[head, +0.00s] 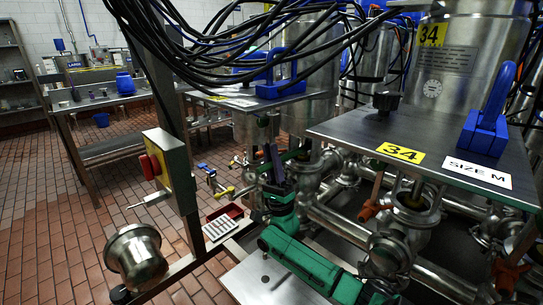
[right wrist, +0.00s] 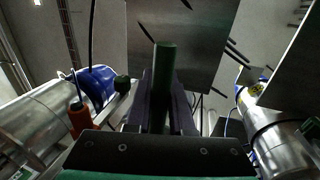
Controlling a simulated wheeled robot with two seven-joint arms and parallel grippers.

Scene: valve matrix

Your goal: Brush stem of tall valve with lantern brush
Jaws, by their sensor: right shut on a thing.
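My right gripper (head: 268,160) is in the middle of the head view, at the end of my green arm, among the valve pipes. In the right wrist view its two dark fingers (right wrist: 164,95) are shut on a dark green rod (right wrist: 165,70). The rod stands out past the fingertips; its bristles cannot be made out, so I cannot tell surely that it is the lantern brush. Steel valve bodies (head: 408,222) sit under the metal plates. Which valve is the tall one cannot be told, and no contact between rod and stem is visible. My left gripper is not in view.
A near metal plate (head: 345,128) carries a blue handled piece (head: 487,125) and 34 and SIZE M labels. A farther plate (head: 225,101) overhangs near my gripper. Black cables (head: 240,45) hang above. A post with a red-and-yellow switch box (head: 170,165) stands left.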

